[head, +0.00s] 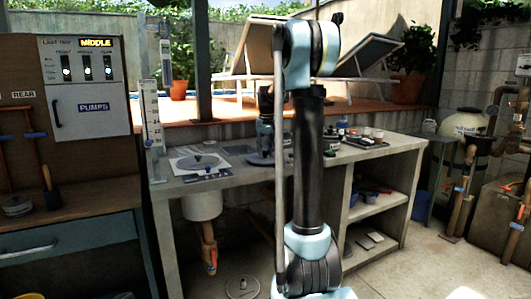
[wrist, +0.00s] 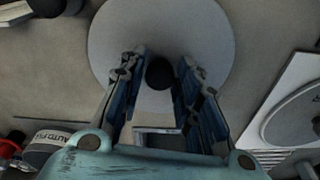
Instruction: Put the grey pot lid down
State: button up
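A round grey lid (wrist: 215,45) with a dark knob (wrist: 160,73) lies under my gripper in the wrist view. My gripper (wrist: 161,58) points down with one finger on each side of the knob. The fingers look spread, with a narrow gap at the knob's left; contact on its right side is hard to tell. In the head view my gripper (head: 265,137) is low over the concrete counter, partly behind my arm.
Another grey disc (head: 197,162) lies on a white sheet left of my gripper; it shows at right in the wrist view (wrist: 295,117). Small items (head: 365,138) crowd the counter's right part. A knobbed disc (head: 243,287) lies on the floor. A panel cabinet (head: 85,85) stands left.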

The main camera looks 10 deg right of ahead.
aim_at(266, 158)
dwell(0.3)
notch_tip(266, 158, up, 12)
jog(key=s, duration=0.1)
jog(key=shift+s, duration=0.25)
jog(key=s+f, duration=0.6)
jog(key=s, duration=0.5)
jog(key=s+f, duration=0.6)
jog(key=s, duration=0.5)
jog(key=s+f, duration=0.6)
jog(key=s, duration=0.5)
jog(key=s+f+m, duration=0.1)
jog(key=s+f, duration=0.8)
jog(key=f, duration=0.2)
jog(key=shift+s+d+f+t, duration=0.15)
jog(key=shift+s+t, duration=0.15)
jog(key=shift+t, duration=0.1)
jog(key=shift+c, duration=0.5)
